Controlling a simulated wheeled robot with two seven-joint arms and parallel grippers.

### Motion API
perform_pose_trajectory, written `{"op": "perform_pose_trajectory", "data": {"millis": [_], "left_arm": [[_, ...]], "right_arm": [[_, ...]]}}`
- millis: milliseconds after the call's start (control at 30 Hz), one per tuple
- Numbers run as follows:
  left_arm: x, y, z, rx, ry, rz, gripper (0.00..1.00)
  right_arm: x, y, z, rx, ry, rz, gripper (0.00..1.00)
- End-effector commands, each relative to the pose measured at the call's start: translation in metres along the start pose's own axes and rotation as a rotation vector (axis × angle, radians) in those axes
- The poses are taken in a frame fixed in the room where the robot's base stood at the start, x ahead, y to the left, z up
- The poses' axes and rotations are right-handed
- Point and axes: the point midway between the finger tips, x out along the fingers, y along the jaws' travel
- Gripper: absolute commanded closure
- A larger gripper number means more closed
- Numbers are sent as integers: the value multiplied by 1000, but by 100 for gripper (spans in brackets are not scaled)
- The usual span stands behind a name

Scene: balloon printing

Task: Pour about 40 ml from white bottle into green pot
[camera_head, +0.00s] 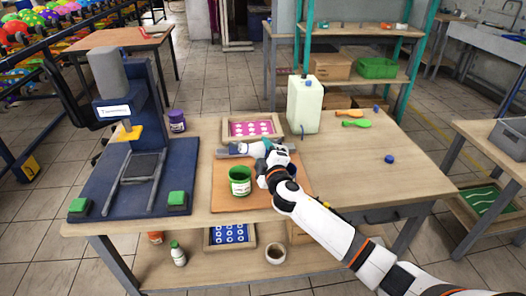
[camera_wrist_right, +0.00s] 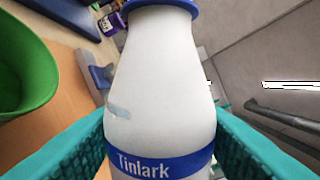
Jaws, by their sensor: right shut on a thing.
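The white bottle (camera_wrist_right: 165,85) fills the right wrist view, with a blue "Tinlark" label band and a blue ring at its neck; its mouth is cut off by the frame edge. My right gripper (camera_head: 262,157) is shut on it, with teal pads at both sides. In the head view the white bottle (camera_head: 250,148) looks tipped, its neck toward the left, behind the green pot. The green pot (camera_head: 240,186) stands upright and open on a brown board; its rim also shows in the right wrist view (camera_wrist_right: 28,65). No liquid stream is visible. My left gripper is not in view.
A blue press (camera_head: 120,170) stands left, with a purple jar (camera_head: 177,121) beside it. A pink-patterned tray (camera_head: 251,128) and a large white canister (camera_head: 305,104) stand behind. A small blue cap (camera_head: 389,159) lies right, where the table is mostly clear.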

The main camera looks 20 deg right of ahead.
Motion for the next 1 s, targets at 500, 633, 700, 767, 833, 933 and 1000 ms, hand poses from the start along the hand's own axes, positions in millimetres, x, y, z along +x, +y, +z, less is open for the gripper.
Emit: {"op": "perform_pose_trajectory", "data": {"millis": [500,633,700,767,833,933,1000], "left_arm": [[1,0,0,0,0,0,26],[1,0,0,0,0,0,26],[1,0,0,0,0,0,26],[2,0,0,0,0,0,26],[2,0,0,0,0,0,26],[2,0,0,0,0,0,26],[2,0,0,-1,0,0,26]], "right_arm": [[0,3,-2,-69,-1,-1,80],[0,3,-2,-70,-1,-1,80],[0,3,-2,-78,-1,-1,80],[0,4,-3,-93,-1,-1,80],[0,5,-4,-116,-1,-2,80],[0,6,-4,-139,-1,-2,80],[0,6,-4,-141,-1,-2,80]]}}
